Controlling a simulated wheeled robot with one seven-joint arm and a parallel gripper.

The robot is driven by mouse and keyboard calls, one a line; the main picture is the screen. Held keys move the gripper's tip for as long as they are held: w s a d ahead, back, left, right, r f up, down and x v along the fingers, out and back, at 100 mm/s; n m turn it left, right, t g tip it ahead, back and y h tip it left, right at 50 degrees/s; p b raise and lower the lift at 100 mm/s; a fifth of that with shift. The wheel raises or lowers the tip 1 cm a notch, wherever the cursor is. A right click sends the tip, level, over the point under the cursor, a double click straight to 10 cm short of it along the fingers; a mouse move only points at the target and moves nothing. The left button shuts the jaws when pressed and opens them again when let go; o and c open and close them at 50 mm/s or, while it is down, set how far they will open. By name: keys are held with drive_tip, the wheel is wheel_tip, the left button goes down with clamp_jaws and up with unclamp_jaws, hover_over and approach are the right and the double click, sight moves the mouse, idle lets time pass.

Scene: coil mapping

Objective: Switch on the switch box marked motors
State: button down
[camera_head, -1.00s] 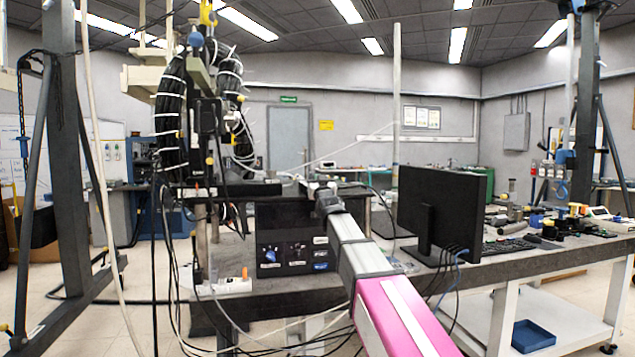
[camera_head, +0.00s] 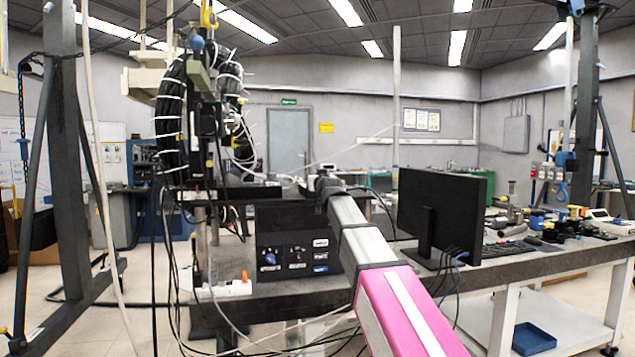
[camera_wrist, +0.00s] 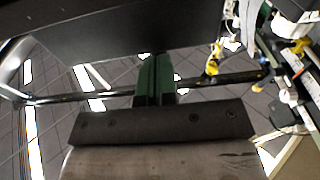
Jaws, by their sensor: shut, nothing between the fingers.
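The switch box is a black panel (camera_head: 263,232) facing me at the middle of the workbench. Its face shows a blue knob, a darker control beside it and small white and blue labels too small to read. My arm reaches from the bottom right past the panel's right edge. Its far end is by the box's upper right corner, and the fingertips cannot be made out in the head view. In the wrist view my gripper (camera_wrist: 155,64) shows green fingers, shut and empty. A large dark flat surface (camera_wrist: 190,28) lies just beyond them; I cannot tell whether it is the box.
A black monitor (camera_head: 460,205) stands right of my arm on the bench (camera_head: 540,262). Loose cables hang in front of the box's left side, and a white power strip (camera_head: 222,290) lies there. A thick black cable bundle (camera_head: 170,125) hangs at upper left.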

drive_tip(key=shift+w+a+r+g+h, duration=0.1)
drive_tip(key=shift+w+r+g+h, duration=0.25)
drive_tip(key=shift+g, duration=0.55)
drive_tip(key=shift+w+g, duration=0.25)
drive_tip(key=shift+g, duration=0.55)
drive_tip(key=shift+s, duration=0.1)
drive_tip(key=r+v, duration=0.3)
drive_tip(key=v, duration=1)
drive_tip(key=shift+a, duration=0.1)
